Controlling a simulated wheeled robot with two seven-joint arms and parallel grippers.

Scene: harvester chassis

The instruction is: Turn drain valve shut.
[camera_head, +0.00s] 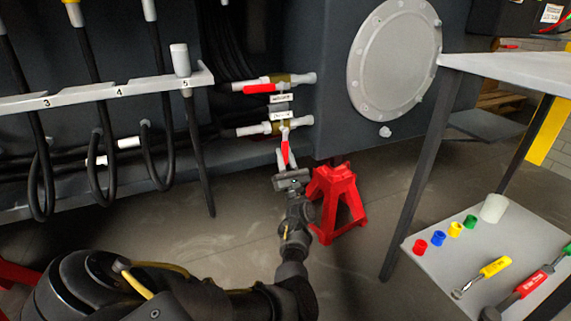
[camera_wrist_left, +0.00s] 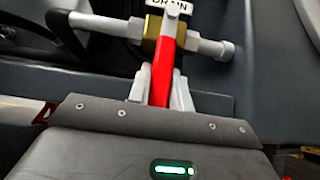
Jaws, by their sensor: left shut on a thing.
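The drain valve (camera_head: 275,127) is the lower of two brass-bodied valves on the dark chassis wall. In the left wrist view its brass body (camera_wrist_left: 153,28) sits under a white label that reads DRAIN. Its red handle (camera_head: 285,151) hangs down, across the line of the pale pipe; it also shows in the left wrist view (camera_wrist_left: 164,62). My left gripper (camera_head: 286,162) reaches up from below and is shut on the red handle, with a light finger on each side. The handle's lower end is hidden by the gripper. My right gripper is not in view.
An upper valve (camera_head: 282,80) has its red handle along its pipe. A red jack stand (camera_head: 336,200) stands just right of my left wrist. A numbered hose rack (camera_head: 90,96) is at left. A table (camera_head: 505,72) with a lower shelf (camera_head: 432,255) holding caps and tools is at right.

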